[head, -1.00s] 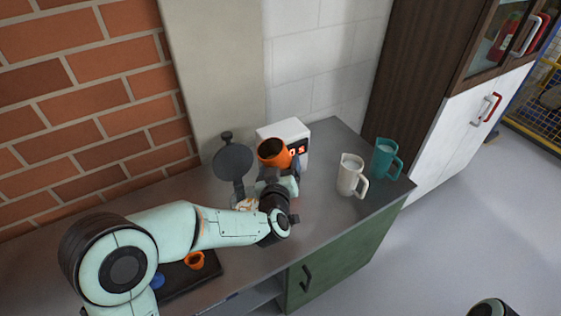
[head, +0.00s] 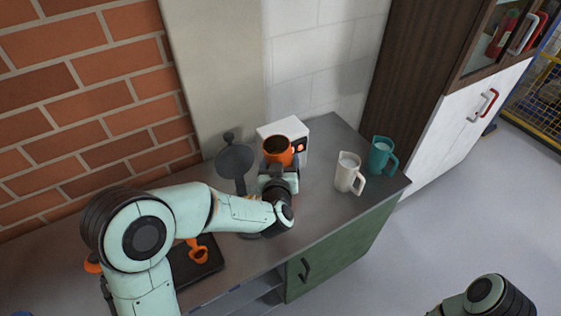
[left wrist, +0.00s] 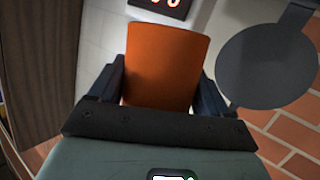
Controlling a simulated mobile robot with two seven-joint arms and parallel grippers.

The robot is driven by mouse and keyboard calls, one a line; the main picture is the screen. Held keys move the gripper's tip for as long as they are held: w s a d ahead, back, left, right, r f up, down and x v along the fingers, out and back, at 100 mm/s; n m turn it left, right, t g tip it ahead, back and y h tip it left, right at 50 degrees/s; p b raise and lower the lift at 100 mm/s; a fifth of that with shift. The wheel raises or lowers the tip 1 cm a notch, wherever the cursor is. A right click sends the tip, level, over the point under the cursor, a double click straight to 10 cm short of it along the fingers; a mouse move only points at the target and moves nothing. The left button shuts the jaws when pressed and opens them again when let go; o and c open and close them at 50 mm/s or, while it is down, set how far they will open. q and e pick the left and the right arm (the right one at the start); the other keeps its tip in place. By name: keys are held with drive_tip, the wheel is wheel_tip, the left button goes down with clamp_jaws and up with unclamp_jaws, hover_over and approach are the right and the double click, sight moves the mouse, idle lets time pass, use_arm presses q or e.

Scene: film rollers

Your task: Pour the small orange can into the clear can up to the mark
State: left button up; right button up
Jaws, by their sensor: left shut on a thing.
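An orange can (head: 279,152) with a dark opening is held upright or nearly so in front of a white box with a red display. My left gripper (head: 278,170) is shut on it. In the left wrist view the orange can (left wrist: 165,65) fills the space between the two dark fingers of the left gripper (left wrist: 160,88). I cannot make out the clear can or its mark now; my left arm covers part of the counter. The can's fill level cannot be told. My right gripper is out of view; only part of the right arm shows at bottom right.
The white box (head: 300,132) stands behind the can. A dark grey round plate on a stand (head: 235,160) is just left of it. A white mug (head: 348,173) and a teal mug (head: 381,156) stand right. An orange scoop-like piece (head: 197,250) lies on a black tray (head: 205,268).

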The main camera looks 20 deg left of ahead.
sight(281, 142)
use_arm(q)
drive_tip(key=shift+s, duration=0.1)
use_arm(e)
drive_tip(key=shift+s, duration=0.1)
use_arm(q)
drive_tip(key=shift+r+p, duration=0.35)
drive_tip(key=shift+r, duration=0.1)
drive_tip(key=shift+r+m+p, duration=0.3)
drive_tip(key=shift+r+p, duration=0.4)
drive_tip(key=shift+r, duration=0.1)
wheel_tip(281, 142, up, 2)
drive_tip(key=shift+p, duration=0.4)
drive_tip(key=shift+r+m+g, duration=0.3)
drive_tip(key=shift+r+g, duration=0.1)
drive_tip(key=shift+r, duration=0.4)
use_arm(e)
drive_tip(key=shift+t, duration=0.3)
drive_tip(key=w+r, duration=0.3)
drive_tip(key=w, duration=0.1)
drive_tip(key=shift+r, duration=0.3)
